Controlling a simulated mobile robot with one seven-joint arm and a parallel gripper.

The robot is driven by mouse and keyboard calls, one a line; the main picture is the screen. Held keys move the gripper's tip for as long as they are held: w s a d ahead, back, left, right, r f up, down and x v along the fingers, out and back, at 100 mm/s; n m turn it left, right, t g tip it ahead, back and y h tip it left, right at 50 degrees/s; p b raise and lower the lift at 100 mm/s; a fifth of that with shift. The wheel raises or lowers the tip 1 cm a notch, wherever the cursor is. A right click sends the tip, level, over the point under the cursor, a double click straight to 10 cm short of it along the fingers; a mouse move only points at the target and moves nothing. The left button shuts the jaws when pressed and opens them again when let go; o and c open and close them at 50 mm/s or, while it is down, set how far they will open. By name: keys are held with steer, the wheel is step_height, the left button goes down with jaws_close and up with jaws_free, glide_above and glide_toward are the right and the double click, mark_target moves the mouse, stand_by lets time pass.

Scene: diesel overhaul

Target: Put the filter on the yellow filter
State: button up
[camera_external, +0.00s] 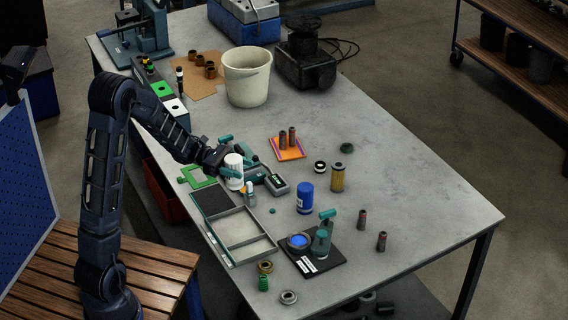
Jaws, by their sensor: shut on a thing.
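My gripper (237,162) is over the left-middle part of the workbench, its teal fingers around a white cylindrical filter (234,173). It is shut on this white filter, which looks upright; the fingers hide part of it. I cannot tell whether its bottom touches the bench. The yellow filter (337,178) stands upright on the bench, to the right of my gripper, with a dark ring at its top. Nothing sits on it. A blue filter (305,198) stands upright between the two, nearer the front.
A grey divided tray (240,232) and a black mat (313,262) with small parts lie in front. An orange pad (288,148) carries two dark cylinders. A black-and-white ring (320,167) lies beside the yellow filter. A white bucket (247,78) stands behind. The bench's right side is mostly clear.

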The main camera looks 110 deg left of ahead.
steer(key=w+a+r+n+y, duration=0.2)
steer(key=w+a+y, duration=0.1)
steer(key=w+a, duration=0.55)
steer(key=w+a+r+n+y, duration=0.2)
steer(key=w+a+y, duration=0.25)
steer(key=a, duration=0.65)
step_height(320, 180, up, 6)
steer(key=n+g+y, duration=0.3)
steer(key=n+y, duration=0.2)
steer(key=y, duration=0.1)
glide_above(343, 163)
step_height(343, 163, down, 19)
steer(key=shift+w+r, duration=0.15)
steer(key=o, duration=1.2)
steer(key=shift+c, duration=0.2)
steer(key=shift+d, duration=0.1)
steer(key=v, duration=1.2)
